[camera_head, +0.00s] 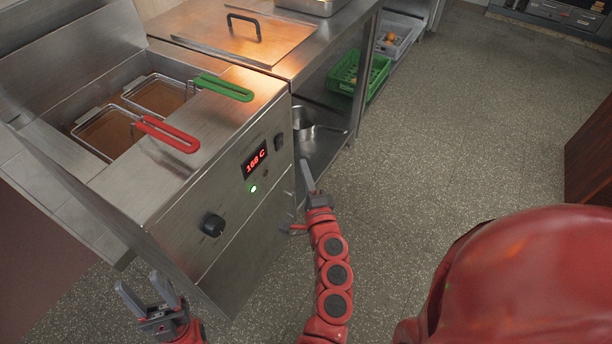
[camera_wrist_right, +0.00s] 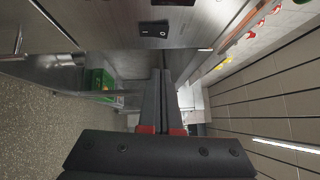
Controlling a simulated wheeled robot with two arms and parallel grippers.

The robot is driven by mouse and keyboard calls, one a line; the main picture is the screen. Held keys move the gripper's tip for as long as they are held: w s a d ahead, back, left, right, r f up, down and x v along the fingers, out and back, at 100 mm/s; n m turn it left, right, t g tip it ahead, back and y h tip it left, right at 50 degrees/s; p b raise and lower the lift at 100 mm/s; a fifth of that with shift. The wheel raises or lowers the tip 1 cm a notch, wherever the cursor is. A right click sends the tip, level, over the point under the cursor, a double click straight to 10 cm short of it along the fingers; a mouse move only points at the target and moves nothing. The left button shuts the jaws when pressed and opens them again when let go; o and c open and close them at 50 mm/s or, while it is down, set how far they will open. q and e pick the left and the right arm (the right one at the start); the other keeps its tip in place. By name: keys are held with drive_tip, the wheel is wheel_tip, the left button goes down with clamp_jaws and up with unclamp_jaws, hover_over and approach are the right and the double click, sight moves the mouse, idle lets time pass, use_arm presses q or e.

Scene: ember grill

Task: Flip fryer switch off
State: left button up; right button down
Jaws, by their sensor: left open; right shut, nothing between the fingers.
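The steel fryer (camera_head: 188,200) stands at left in the head view, its front panel facing the floor area. A lit red display (camera_head: 255,158) reads about 160 C, with a glowing green light (camera_head: 253,189) below it. My left gripper (camera_head: 138,284) is open and empty near the fryer's near lower corner.
A black knob (camera_head: 212,224) sits on the same panel. Baskets with a red handle (camera_head: 168,134) and a green handle (camera_head: 222,87) rest in the fryer. A steel counter (camera_head: 335,45) adjoins, with a green crate (camera_head: 358,75) on its lower shelf. Floor at right is clear.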

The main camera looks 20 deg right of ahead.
sight(283, 137)
drive_tip(key=w, duration=0.2)
drive_tip(key=w+a, duration=0.1)
drive_tip(key=w, duration=0.5)
drive_tip(key=shift+a+r+p, duration=0.3)
drive_tip(key=shift+a+r, duration=0.1)
drive_tip(key=shift+w+a+r+p, duration=0.15)
drive_tip(key=shift+r+p, duration=0.3)
drive_tip(key=shift+p, duration=0.5)
drive_tip(key=shift+f, duration=0.3)
